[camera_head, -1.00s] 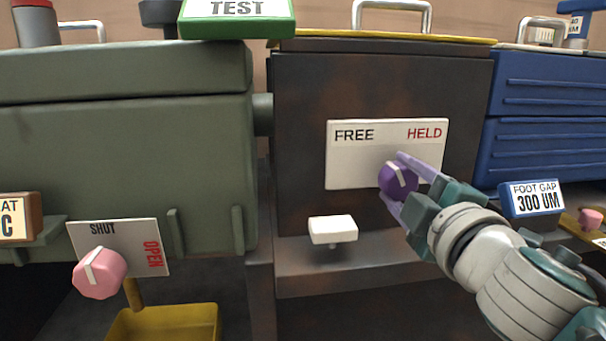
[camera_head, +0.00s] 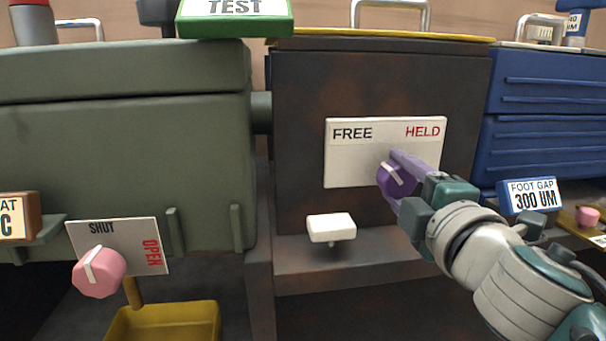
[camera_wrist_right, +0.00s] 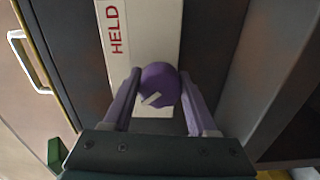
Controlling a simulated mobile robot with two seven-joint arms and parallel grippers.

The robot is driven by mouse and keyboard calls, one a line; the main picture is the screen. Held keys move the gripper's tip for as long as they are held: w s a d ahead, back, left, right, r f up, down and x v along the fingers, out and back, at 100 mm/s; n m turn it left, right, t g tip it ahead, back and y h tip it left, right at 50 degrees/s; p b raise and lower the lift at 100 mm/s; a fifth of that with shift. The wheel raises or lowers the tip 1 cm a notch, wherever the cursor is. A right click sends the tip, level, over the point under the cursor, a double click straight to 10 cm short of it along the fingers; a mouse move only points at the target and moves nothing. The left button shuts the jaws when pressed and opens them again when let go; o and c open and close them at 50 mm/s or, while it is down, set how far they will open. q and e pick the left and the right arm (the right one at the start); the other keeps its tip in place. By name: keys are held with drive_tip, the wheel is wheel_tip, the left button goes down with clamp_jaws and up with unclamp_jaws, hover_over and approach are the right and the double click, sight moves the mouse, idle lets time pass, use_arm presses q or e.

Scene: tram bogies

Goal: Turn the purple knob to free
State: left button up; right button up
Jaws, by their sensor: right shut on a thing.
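The purple knob (camera_head: 394,180) sits on a white plate (camera_head: 352,166) on the dark brown cabinet. The plate reads FREE at the upper left and HELD at the upper right. The knob's white pointer line tilts up and to the left, toward the FREE side, in the head view. My right gripper (camera_head: 395,182) is shut on the knob, one lilac finger at its upper right and one at its lower side. In the right wrist view the knob (camera_wrist_right: 158,87) sits between the two fingers, with its white mark showing. My left gripper is not in view.
A white block-shaped handle (camera_head: 331,228) juts out below the plate. A pink knob (camera_head: 99,272) on a SHUT/OPEN plate is at the lower left, above a yellow bin (camera_head: 165,322). A FOOT GAP sign (camera_head: 529,196) stands right of my gripper.

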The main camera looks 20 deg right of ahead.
drive_tip(key=o, duration=1.4)
drive_tip(key=shift+c, duration=0.2)
drive_tip(key=shift+s+a, duration=0.15)
drive_tip(key=shift+s, duration=0.4)
drive_tip(key=v, duration=0.9)
drive_tip(key=shift+w, duration=0.1)
